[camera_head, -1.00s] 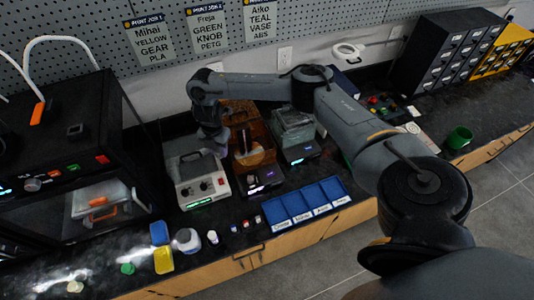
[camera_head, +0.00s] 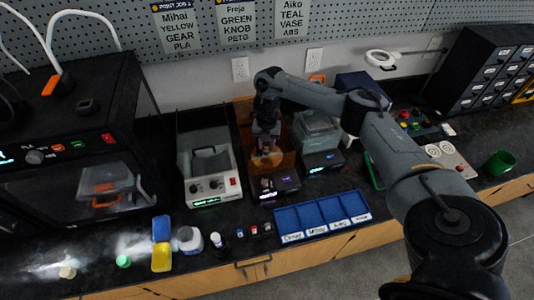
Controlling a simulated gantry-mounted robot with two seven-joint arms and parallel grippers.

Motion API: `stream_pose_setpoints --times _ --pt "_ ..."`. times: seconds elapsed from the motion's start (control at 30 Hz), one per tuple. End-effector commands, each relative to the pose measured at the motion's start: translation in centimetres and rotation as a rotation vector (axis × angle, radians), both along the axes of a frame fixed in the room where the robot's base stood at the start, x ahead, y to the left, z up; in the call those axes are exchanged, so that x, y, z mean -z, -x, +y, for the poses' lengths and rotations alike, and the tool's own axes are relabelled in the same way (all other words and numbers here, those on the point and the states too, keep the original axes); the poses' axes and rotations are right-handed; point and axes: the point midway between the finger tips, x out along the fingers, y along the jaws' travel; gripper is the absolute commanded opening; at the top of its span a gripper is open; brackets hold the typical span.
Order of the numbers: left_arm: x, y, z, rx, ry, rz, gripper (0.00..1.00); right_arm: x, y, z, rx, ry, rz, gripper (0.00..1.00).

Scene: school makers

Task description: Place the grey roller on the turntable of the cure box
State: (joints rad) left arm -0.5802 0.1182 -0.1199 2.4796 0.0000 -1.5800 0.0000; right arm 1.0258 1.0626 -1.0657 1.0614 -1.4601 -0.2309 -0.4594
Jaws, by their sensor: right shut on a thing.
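The cure box (camera_head: 284,166) is the amber see-through box with a dark base and a small lit display, at the middle back of the bench. My right gripper (camera_head: 266,148) reaches in from above, over or inside the amber box, pointing down. It is shut on the grey roller, which is small and mostly hidden by the fingers and dim light. The turntable shows only as a pale patch beneath the gripper; I cannot tell whether the roller touches it. My left gripper is not in view.
A grey-white machine with an open tray (camera_head: 212,188) stands left of the cure box, and a clear-lidded unit (camera_head: 318,135) stands close on its right. A blue sorting tray (camera_head: 321,214) and small bottles lie in front. A black printer (camera_head: 80,150) fills the left.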

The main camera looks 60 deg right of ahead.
Motion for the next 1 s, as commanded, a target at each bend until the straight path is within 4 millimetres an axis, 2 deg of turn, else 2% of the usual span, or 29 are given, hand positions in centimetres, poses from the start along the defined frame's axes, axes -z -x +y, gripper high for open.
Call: stream_pose_setpoints --times 0.37,0.8,0.83,1.0 --pt "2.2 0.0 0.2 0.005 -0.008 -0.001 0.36 3.7 0.1 0.0 0.001 -0.001 0.002 0.06" --pt "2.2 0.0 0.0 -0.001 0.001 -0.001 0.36 4.1 0.0 0.0 0.001 -0.001 0.001 0.06" --pt "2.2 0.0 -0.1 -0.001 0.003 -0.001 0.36 4.1 0.0 0.0 0.001 0.000 0.000 0.36" --pt "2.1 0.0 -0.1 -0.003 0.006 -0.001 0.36 4.1 0.0 0.0 0.001 0.000 0.000 0.60"
